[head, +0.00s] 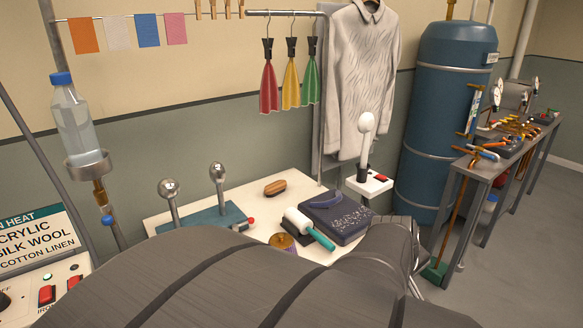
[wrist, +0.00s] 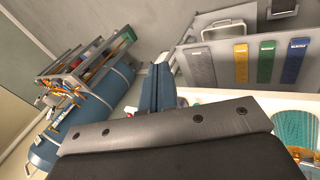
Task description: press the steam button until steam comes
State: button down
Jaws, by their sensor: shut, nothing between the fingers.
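A red button (head: 382,178) sits on top of a small white box (head: 369,187), below the hanging pale shirt (head: 365,75). A white steamer-like head (head: 367,122) stands upright beside the button. No steam shows near it. I cannot tell for certain that this is the steam button. In the wrist view my gripper (wrist: 157,82) is shut and empty, its two blue-grey fingers side by side beyond the dark palm. The head view does not show my gripper; my grey arm fills its lower middle.
A white table (head: 300,187) holds two ball-topped levers, a brush, a dark folded cloth and a teal-handled tool. A console (head: 42,292) with red switches is at lower left. A blue tank (head: 452,110) and tool bench (head: 480,165) stand at right.

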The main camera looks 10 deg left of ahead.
jog(key=w+a+r+n, duration=0.1)
jog(key=w+a, duration=0.2)
jog(key=a, duration=0.4)
jog(key=w+a+r+n+y, duration=0.1)
jog(key=w+a, duration=0.3)
jog(key=a, duration=0.3)
jog(key=w+a+r+n, duration=0.1)
jog(key=w+a, duration=0.2)
jog(key=a, duration=0.4)
jog(key=s+a+r+n+t+y, duration=0.1)
jog(key=s+a+r, duration=0.1)
jog(key=a, duration=1.1)
jog(key=s+a+r+n+t+y, duration=0.1)
jog(key=s+a+r, duration=0.1)
jog(key=a, duration=1)
jog(key=s+a+r+n+t+y, duration=0.1)
jog(key=s+a+r+n+y, duration=0.15)
jog(key=s+a, duration=2.3)
jog(key=s+a+r+y, duration=0.2)
jog(key=s+a, duration=0.1)
jog(key=s, duration=1)
jog(key=shift+r+t, duration=0.15)
jog(key=shift+t, duration=0.15)
notch_tip(320, 180, down, 9)
